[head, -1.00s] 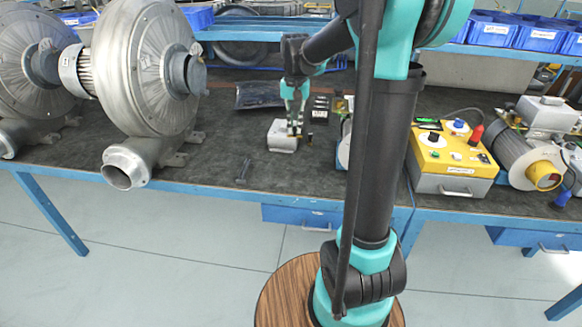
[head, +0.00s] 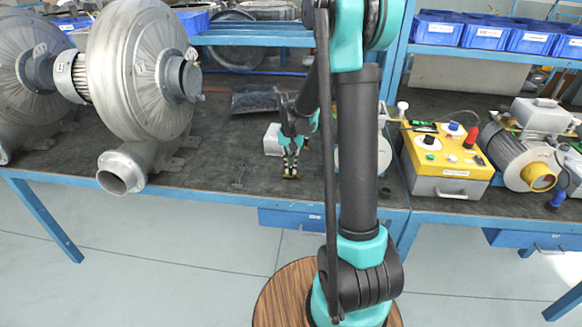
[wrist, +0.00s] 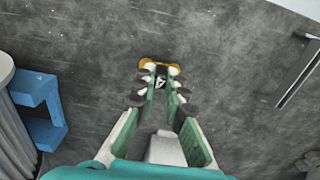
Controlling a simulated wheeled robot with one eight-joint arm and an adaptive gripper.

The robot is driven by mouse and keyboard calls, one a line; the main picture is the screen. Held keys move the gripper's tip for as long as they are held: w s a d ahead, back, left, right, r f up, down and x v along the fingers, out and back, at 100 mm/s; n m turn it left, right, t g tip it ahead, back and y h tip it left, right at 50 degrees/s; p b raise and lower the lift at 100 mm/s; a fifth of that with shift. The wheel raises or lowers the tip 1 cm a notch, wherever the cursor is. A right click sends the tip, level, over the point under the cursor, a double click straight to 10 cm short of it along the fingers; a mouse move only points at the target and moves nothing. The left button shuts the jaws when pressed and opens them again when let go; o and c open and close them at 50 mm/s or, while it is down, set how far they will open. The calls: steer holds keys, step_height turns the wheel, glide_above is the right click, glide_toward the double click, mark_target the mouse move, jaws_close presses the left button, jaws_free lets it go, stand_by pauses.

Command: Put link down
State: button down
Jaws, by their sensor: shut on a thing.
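The link looks like a small brass-yellow piece (wrist: 158,63) at the tips of my gripper (wrist: 163,82) in the wrist view. A small white patch with a dark mark shows between the fingers. In the head view the brass piece (head: 290,177) shows under my gripper (head: 290,168), over the front part of the dark bench top (head: 215,190). The fingers are shut on it and hide part of it. I cannot tell whether it touches the bench.
A small dark piece (head: 239,177) lies to the left. A large grey blower (head: 140,80) is further left. A yellow control box (head: 447,158) stands right. Bare bench surrounds the link near the front edge.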

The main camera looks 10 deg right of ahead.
mark_target(291, 167)
steer(key=shift+f, duration=0.25)
steer(key=c, duration=1.6)
jaws_free()
step_height(291, 167, up, 12)
steer(key=s+d+f+n+t, duration=0.1)
steer(key=s+f, duration=0.2)
steer(key=s, duration=0.4)
steer(key=s+d+f+n+t, duration=0.1)
steer(key=s+f, duration=0.2)
steer(key=s, duration=0.5)
steer(key=s+d+f+n+t, duration=0.1)
steer(key=s+f, duration=0.3)
steer(key=s, duration=0.4)
steer(key=shift+d+n+t, duration=0.3)
steer(key=shift+d+t, duration=0.1)
steer(key=shift+t, duration=0.2)
